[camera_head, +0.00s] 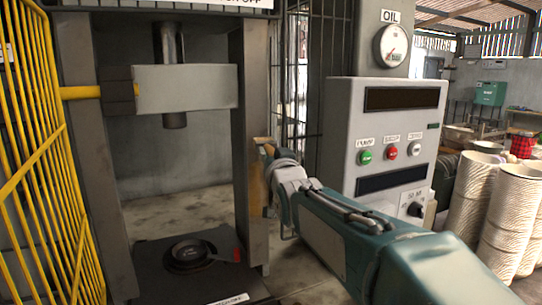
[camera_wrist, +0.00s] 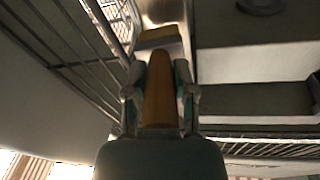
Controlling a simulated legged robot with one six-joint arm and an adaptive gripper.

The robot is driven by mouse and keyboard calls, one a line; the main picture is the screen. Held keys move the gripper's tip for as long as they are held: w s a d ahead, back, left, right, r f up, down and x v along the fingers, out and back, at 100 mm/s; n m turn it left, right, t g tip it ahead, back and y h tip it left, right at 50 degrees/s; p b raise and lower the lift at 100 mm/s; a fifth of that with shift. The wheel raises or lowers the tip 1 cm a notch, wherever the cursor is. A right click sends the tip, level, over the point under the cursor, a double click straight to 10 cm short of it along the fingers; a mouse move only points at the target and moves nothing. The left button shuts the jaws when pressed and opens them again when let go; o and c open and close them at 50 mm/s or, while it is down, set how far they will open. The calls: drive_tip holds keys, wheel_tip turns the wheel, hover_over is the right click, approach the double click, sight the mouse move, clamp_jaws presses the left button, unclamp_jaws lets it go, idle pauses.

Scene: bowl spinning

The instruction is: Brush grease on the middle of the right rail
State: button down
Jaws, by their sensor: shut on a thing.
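The right rail (camera_head: 246,100) is the dark upright on the right side of the press, with a yellowish-tan patch on its right face below my gripper. My gripper (camera_head: 268,152) is beside the rail at about mid height. In the wrist view my gripper (camera_wrist: 160,92) is shut on the orange-brown handle of a brush (camera_wrist: 160,98). The brush points away from me, and its far end (camera_wrist: 157,38) lies against or very close to a pale metallic surface; I cannot tell if it touches. In the head view only a small brown bit of the brush shows.
The press's crosshead (camera_head: 188,88) hangs between the uprights, above a dark base (camera_head: 145,262) with a round die (camera_head: 188,253). A yellow guard (camera_head: 40,150) is at left. Stacked pale bowls (camera_head: 475,200) are further right.

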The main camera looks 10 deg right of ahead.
drive_tip(key=shift+w+a, duration=0.1)
drive_tip(key=shift+a, duration=0.15)
drive_tip(key=shift+w, duration=0.15)
drive_tip(key=shift+w+d, duration=0.15)
drive_tip(key=shift+w, duration=0.05)
drive_tip(key=shift+w, duration=0.2)
drive_tip(key=shift+f, duration=12.15)
wheel_tip(320, 180, up, 13)
drive_tip(key=shift+f, duration=0.2)
